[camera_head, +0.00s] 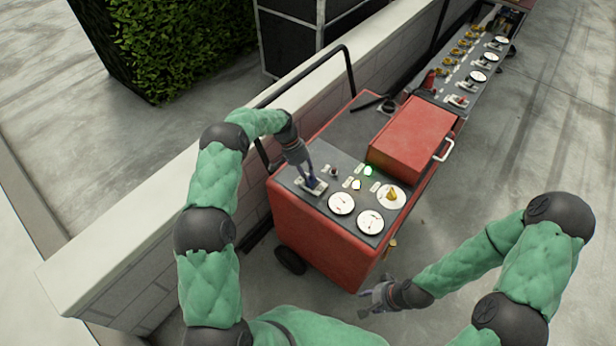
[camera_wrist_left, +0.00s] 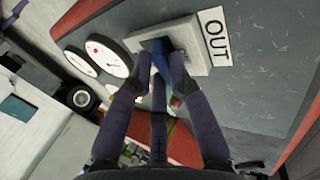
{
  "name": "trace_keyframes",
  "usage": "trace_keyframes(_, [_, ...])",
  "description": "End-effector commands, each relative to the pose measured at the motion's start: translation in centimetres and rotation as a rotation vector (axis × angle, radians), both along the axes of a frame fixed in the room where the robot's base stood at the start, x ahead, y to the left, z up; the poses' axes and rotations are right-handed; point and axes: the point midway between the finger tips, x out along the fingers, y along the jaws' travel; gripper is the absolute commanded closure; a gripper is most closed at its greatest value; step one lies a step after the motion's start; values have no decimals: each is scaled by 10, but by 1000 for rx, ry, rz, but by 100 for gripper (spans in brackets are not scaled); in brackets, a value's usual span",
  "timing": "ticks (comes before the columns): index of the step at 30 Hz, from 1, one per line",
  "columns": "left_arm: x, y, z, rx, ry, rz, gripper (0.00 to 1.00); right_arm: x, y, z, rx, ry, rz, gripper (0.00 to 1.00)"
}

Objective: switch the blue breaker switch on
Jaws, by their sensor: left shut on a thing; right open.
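The blue breaker switch (camera_wrist_left: 160,54) stands on a pale plate (camera_wrist_left: 203,57) beside an "OUT" label in the left wrist view. My left gripper (camera_wrist_left: 163,75) is shut on the switch, with its fingers on both sides of it and partly hiding it. In the head view my left gripper (camera_head: 309,178) reaches down to the switch plate at the left end of the red cart's panel. Which way the switch is tilted is hard to tell. My right gripper (camera_head: 366,306) is open and empty, low beside the cart's near right corner.
The red cart (camera_head: 318,238) has white dials (camera_head: 341,204), a yellow knob (camera_head: 392,194) and a lit green lamp (camera_head: 368,171) on its panel. A red box (camera_head: 412,138) lies behind them. A low wall (camera_head: 120,255) runs along the left. Open pavement lies to the right.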

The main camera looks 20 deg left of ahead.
Motion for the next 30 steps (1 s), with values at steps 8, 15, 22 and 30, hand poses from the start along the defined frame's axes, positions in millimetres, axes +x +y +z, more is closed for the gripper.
trace_keyframes(8, [-2, 0, -1, -1, 5, -2, 100, 0, 0, 0, 0, 0, 0, 60])
trace_keyframes(15, [-1, 0, -1, -1, 4, -1, 56, 0, 0, 0, 0, 0, 0, 60])
trace_keyframes(22, [-1, 0, -1, 0, 3, -1, 56, 0, 0, 0, 0, 0, 0, 60])
trace_keyframes(30, [-1, 0, 0, 5, 0, -1, 56, 0, 0, 1, 0, 0, 0, 60])
